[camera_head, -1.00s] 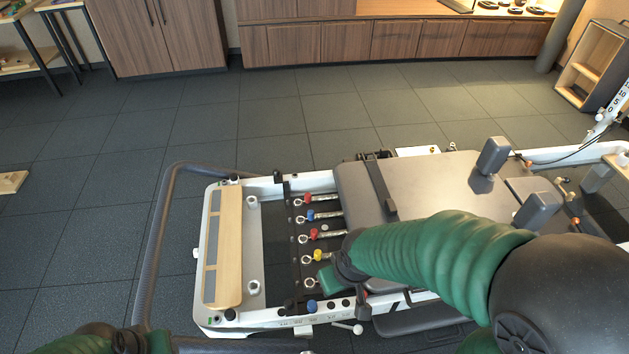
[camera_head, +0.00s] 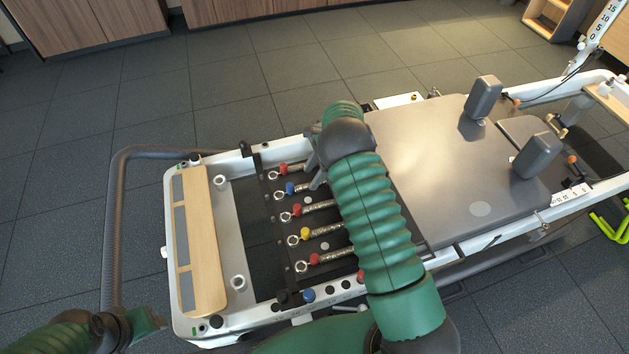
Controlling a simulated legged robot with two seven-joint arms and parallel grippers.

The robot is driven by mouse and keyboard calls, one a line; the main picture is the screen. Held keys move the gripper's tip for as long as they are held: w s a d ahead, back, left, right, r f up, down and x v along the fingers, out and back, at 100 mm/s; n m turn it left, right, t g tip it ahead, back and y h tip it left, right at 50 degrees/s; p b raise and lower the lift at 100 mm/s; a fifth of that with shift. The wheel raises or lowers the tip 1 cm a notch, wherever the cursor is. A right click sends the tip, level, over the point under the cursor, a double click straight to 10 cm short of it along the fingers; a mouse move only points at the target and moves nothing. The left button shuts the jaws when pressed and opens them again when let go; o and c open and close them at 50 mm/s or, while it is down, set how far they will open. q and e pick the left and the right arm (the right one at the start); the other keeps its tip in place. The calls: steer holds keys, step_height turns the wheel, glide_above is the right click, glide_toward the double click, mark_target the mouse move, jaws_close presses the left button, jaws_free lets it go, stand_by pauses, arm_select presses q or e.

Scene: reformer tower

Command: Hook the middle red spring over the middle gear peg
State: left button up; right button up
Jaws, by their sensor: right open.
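The middle red spring (camera_head: 297,209) lies in a row of colored springs, third from the top, its ring end pointing left. That end lies at the black gear bar (camera_head: 267,205); I cannot tell whether it sits over the middle peg. My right gripper (camera_head: 314,171) is open, with its grey fingers above the upper springs, up and to the right of the middle red one. My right arm hides the springs' right ends. My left gripper (camera_head: 148,322) is at the lower left, away from the springs; its fingers are unclear.
A blue spring (camera_head: 290,188) and another red one (camera_head: 284,169) lie above the middle spring; a yellow (camera_head: 306,233) and a red one (camera_head: 314,258) lie below. The grey carriage (camera_head: 440,150) is right, the wooden footboard (camera_head: 203,240) left. A curved grey rail (camera_head: 112,220) borders the left.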

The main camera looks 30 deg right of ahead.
mark_target(297, 206)
steer(key=shift+n+g, duration=0.3)
steer(key=b+x, duration=0.2)
steer(key=x, duration=0.3)
steer(key=b+x, duration=0.2)
steer(key=x, duration=0.4)
steer(key=b+x, duration=0.2)
steer(key=x, duration=0.4)
steer(key=shift+s+d+f+b, duration=0.15)
steer(key=shift+s+d+b, duration=0.05)
steer(key=shift+s+b, duration=0.1)
steer(key=shift+c, duration=0.3)
jaws_close()
stand_by(0.5)
